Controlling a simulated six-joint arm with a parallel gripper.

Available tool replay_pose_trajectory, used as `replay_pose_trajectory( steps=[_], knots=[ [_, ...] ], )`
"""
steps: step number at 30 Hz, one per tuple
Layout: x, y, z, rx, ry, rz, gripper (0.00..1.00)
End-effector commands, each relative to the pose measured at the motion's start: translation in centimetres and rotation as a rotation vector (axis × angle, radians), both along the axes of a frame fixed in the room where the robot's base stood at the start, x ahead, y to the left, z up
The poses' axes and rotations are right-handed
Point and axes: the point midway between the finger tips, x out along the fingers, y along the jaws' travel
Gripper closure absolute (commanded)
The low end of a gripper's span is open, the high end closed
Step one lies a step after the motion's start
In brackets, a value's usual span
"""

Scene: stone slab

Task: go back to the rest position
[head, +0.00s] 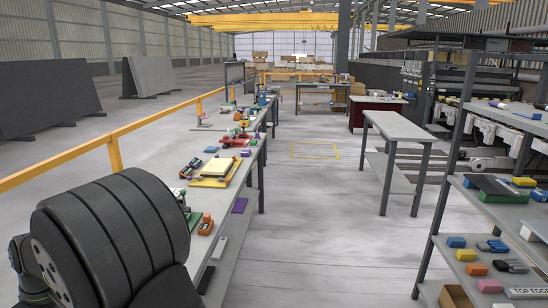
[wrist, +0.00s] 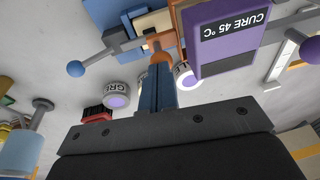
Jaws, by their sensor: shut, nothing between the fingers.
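My gripper (wrist: 162,66) shows in the wrist view as narrow blue fingers rising from a dark bolted plate. The fingers are together and hold nothing. An orange part shows at their far end; I cannot tell whether it touches them. A purple block (wrist: 226,30) marked "CURE 45 °C" is right of the fingers. In the head view my dark arm fills the lower left and my gripper is not visible there. No rest position is marked in either view.
A grey table (head: 396,126) and a loaded shelf rack (head: 500,218) stand to the right, with open floor between. Pale discs (wrist: 117,95) and a red brush (wrist: 97,114) lie near the fingers.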

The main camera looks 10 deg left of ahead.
Motion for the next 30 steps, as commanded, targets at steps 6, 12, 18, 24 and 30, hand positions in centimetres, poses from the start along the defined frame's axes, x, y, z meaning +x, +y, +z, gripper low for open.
replay_pose_trajectory(
  steps=[6,12,18,24,30],
  knots=[
    [0.1,-0.3,0.9,-0.003,0.001,0.0,1.0],
    [0.5,-0.7,4.5,0.006,-0.002,-0.001,1.0],
    [1.0,-1.4,8.5,0.006,-0.002,-0.001,1.0],
    [1.4,-2.0,12.4,0.006,-0.002,-0.001,1.0],
    [1.2,-1.9,11.1,-0.002,0.002,0.001,1.0]
  ],
)
